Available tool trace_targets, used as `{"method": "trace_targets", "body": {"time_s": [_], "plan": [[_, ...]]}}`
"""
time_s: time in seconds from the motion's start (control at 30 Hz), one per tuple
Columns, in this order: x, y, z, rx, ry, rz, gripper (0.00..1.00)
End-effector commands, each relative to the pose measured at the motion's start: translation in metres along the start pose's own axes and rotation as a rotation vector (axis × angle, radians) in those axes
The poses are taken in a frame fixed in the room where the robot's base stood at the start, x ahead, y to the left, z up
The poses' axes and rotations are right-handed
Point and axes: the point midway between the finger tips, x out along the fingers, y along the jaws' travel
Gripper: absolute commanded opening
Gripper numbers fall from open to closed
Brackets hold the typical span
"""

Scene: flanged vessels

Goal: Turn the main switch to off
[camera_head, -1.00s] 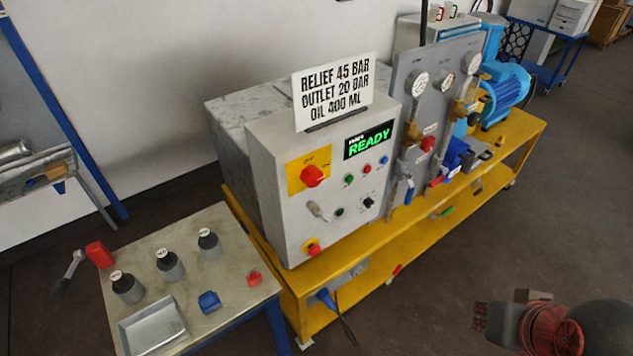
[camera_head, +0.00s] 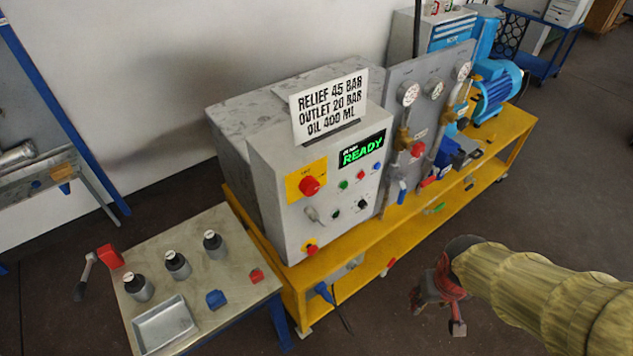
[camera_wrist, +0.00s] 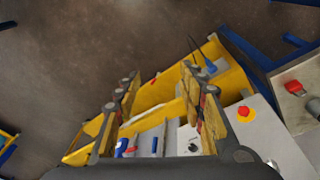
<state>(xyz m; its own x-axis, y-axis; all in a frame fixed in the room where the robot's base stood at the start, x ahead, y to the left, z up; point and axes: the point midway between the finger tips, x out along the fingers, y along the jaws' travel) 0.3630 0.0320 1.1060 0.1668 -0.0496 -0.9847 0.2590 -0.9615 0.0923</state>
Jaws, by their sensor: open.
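The main switch is a red rotary knob (camera_head: 309,186) on a yellow plate, at the upper left of the grey control box's (camera_head: 275,215) front panel. A green READY display is lit to its upper right. My gripper (camera_head: 437,315) hangs in front of the yellow bench, right of and lower than the switch, touching nothing. In the wrist view my gripper (camera_wrist: 158,92) is open and empty, its two fingers wide apart. A red button on a yellow disc (camera_wrist: 244,112) shows right of the fingers there. I cannot make out the main switch in the wrist view.
A side table (camera_head: 232,235) at left holds several bottles, a metal tray (camera_head: 165,325) and small red and blue parts. The yellow bench (camera_head: 400,228) carries a gauge panel (camera_head: 425,120) and blue pump (camera_head: 495,90). Floor in front is open.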

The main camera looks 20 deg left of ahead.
Motion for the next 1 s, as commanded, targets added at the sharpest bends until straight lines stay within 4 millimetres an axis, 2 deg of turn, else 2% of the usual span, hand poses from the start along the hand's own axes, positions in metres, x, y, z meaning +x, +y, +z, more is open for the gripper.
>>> {"method": "trace_targets", "body": {"time_s": [0.17,0.3,0.43,0.53,0.67,0.77,0.9,1.0], "plan": [[0.051,-0.022,-0.045,-0.153,0.108,-0.015,0.52],[0.083,-0.053,-0.078,-0.260,0.249,-0.065,0.57],[0.098,-0.089,-0.104,-0.338,0.402,-0.140,0.57],[0.099,-0.119,-0.122,-0.382,0.534,-0.212,0.57],[0.084,-0.157,-0.145,-0.416,0.725,-0.316,0.57],[0.059,-0.180,-0.163,-0.423,0.892,-0.398,0.57],[0.000,-0.200,-0.188,-0.420,1.136,-0.498,0.57],[-0.037,-0.206,-0.197,-0.411,1.268,-0.552,0.57]]}}
